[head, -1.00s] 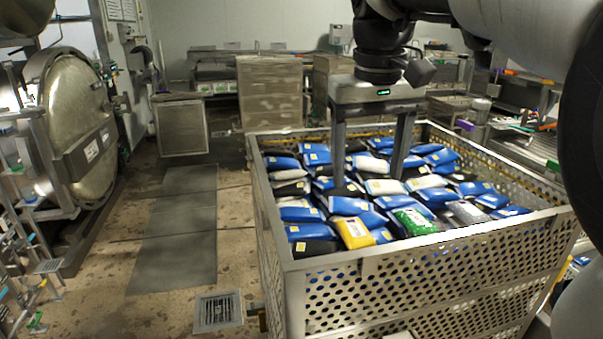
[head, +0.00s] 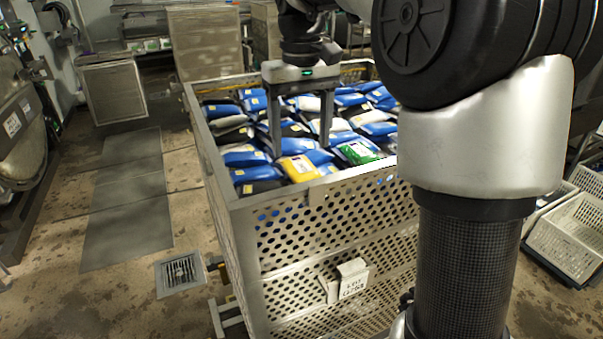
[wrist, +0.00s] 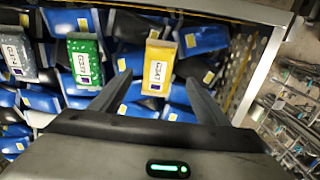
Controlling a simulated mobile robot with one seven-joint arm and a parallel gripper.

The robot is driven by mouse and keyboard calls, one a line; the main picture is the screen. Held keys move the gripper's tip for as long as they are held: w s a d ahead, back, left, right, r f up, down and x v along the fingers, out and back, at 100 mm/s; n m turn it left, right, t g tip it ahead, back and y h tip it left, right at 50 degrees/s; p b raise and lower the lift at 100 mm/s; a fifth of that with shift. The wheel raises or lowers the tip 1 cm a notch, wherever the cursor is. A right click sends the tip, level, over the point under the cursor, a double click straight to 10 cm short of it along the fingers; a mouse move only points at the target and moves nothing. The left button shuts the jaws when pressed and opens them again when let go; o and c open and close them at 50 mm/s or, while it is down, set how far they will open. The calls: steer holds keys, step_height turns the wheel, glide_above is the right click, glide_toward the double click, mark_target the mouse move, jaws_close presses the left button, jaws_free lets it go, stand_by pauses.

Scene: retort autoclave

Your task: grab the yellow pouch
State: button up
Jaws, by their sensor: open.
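The yellow pouch (head: 300,168) with a white label lies among many pouches near the front wall of the perforated metal crate (head: 312,196). It also shows in the wrist view (wrist: 159,68), with its label facing up. My gripper (head: 301,152) is open and empty, fingers pointing down over the crate. In the wrist view my gripper (wrist: 158,80) has its fingertips on either side of the near part of the yellow pouch. How high they are above it I cannot tell.
A green pouch (wrist: 85,60) and a grey pouch (wrist: 18,55) lie left of the yellow pouch in the wrist view. Blue pouches surround them. The crate's rim (wrist: 268,65) runs at right there. A floor drain (head: 180,273) and white baskets (head: 572,232) stand outside the crate.

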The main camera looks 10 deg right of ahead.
mark_target(302, 166)
steer(key=shift+w+d+f, duration=0.1)
steer(key=shift+w+f, duration=0.05)
steer(key=shift+f, duration=1.4)
steer(key=shift+w+f, duration=0.15)
steer(key=shift+f, duration=1.35)
steer(key=shift+c, duration=0.5)
steer(key=c, duration=1.1)
